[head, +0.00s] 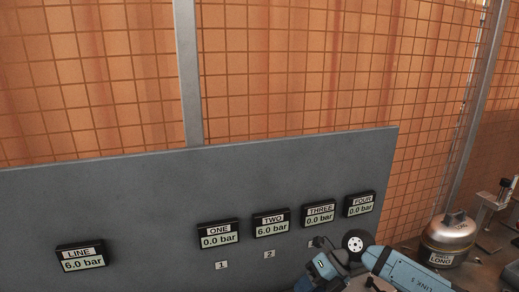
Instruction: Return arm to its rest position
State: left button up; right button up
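A blue arm of mine (405,270), with a "LINK" label, reaches in at the lower right, in front of the panel's lower right part. Its wrist end (325,268) is at the bottom edge of the view. I cannot make out its gripper fingers, nor whether they hold anything. A round black part with a white hub (355,242) shows beside the arm. My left gripper is not in view.
A grey panel (130,205) carries displays: LINE (82,258) and TWO (271,223) read 6.0 bar; ONE (218,234), THREE (320,213) and FOUR (360,204) read 0.0 bar. A metal tank (448,236) stands right of it. Orange mesh fencing (290,70) is behind.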

jog(key=s+a+r+m+t+y+p, duration=0.2)
jog(key=s+a+r+m+t+y, duration=0.2)
jog(key=s+a+m+t+y, duration=0.7)
jog(key=s+d+f+m+h+p, duration=0.1)
jog(key=s+d+f+m+h, duration=0.6)
jog(key=m, duration=0.5)
jog(key=s+d+f+m+t+h+p, duration=0.1)
jog(key=s+d+f+m+h+p, duration=0.1)
jog(key=s+d+f+m+h, duration=0.5)
jog(key=d+f+m+h, duration=0.2)
jog(key=d+f+m, duration=0.1)
jog(key=m, duration=0.3)
jog(key=shift+s+d+f+t+h, duration=0.15)
jog(key=shift+d+f+t+h, duration=0.2)
jog(key=shift+f, duration=0.2)
